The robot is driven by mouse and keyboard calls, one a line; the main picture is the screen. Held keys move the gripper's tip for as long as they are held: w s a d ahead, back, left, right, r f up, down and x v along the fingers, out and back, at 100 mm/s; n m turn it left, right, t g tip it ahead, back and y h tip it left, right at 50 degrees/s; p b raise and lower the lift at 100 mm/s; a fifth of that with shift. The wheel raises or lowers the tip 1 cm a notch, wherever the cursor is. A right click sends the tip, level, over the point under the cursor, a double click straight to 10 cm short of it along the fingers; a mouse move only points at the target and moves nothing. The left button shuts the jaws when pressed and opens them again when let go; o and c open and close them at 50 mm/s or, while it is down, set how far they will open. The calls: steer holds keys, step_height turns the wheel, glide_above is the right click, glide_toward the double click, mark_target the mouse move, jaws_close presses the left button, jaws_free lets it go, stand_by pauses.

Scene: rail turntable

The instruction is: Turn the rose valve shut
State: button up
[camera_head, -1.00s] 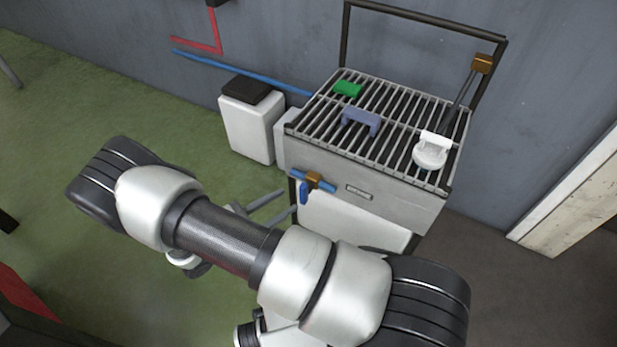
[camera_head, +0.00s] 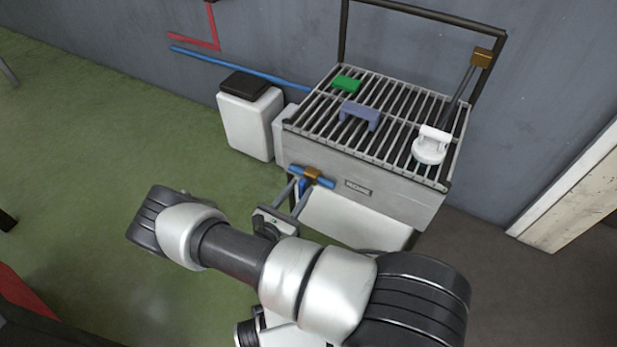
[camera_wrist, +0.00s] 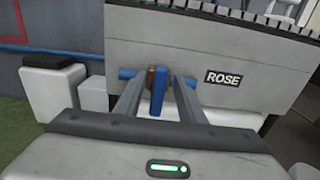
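The rose valve has a brass body (camera_head: 312,174) on a short horizontal blue pipe at the front of the grey box. A black "ROSE" label (camera_wrist: 223,78) is to its right. Its blue lever (camera_wrist: 157,104) hangs down, across the pipe's line. In the head view the lever is partly hidden by my fingers. My gripper (camera_wrist: 158,88) is open, with one finger on each side of the lever and gaps showing on both sides. I cannot tell how deep the lever sits between the fingers.
The grey box (camera_head: 400,202) has a slatted top bearing a green block (camera_head: 346,83), a violet-grey handle-shaped piece (camera_head: 360,114) and a white round fitting (camera_head: 429,150). A white bin with a dark lid (camera_head: 248,122) stands to the left.

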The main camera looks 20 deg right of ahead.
steer(key=x, duration=0.6)
steer(key=shift+w+d, duration=0.15)
steer(key=shift+c, duration=0.2)
jaws_close()
